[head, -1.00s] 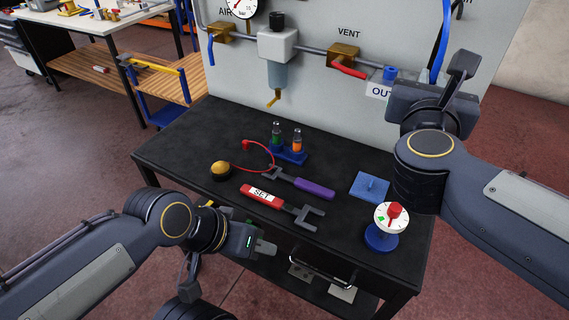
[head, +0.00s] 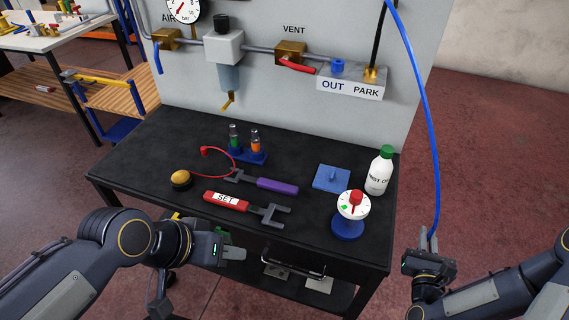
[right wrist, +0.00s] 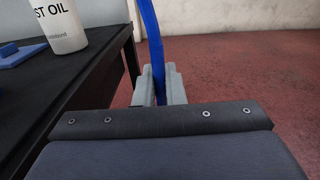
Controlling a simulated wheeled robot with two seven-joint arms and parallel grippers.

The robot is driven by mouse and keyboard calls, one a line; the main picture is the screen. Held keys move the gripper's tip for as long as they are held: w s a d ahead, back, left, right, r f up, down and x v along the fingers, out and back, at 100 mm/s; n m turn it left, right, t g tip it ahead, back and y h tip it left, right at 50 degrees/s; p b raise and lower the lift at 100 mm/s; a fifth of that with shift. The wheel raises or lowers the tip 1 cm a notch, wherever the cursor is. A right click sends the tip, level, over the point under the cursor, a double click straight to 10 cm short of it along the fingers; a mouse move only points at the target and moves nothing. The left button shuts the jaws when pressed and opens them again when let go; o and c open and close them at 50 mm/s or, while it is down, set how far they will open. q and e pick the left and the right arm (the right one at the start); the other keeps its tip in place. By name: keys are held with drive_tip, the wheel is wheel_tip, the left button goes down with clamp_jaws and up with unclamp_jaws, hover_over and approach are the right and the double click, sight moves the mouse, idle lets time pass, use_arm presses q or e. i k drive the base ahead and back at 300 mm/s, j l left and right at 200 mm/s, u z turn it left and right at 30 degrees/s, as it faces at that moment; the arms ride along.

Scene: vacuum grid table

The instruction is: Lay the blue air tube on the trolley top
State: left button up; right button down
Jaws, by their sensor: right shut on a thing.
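The blue air tube (head: 429,115) hangs from above the panel in the head view and runs down past the right edge of the black trolley top (head: 150,153). My right gripper (head: 428,240) is shut on the tube's lower end, out to the right of the trolley. In the right wrist view the tube (right wrist: 153,45) runs up from between the fingers (right wrist: 161,86). My left gripper (head: 232,253) is empty in front of the trolley's front edge; its fingers are too small and angled to judge their gap.
The panel has OUT and PARK ports (head: 350,88).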

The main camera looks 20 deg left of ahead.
sight(218, 172)
drive_tip(key=k+j+z, duration=0.1)
drive_tip(key=z, duration=0.3)
drive_tip(key=k+j+z, duration=0.1)
drive_tip(key=z, duration=0.3)
drive_tip(key=k+z, duration=0.1)
drive_tip(key=z, duration=0.25)
drive_tip(key=k+z, duration=0.15)
drive_tip(key=z, duration=0.25)
drive_tip(key=k+j+u, duration=0.2)
drive_tip(key=k, duration=0.15)
drive_tip(key=k+u, duration=0.1)
drive_tip(key=u, duration=0.3)
drive_tip(key=j+u, duration=0.1)
drive_tip(key=u, duration=0.35)
drive_tip(key=k+j+u, duration=0.1)
drive_tip(key=u, duration=0.3)
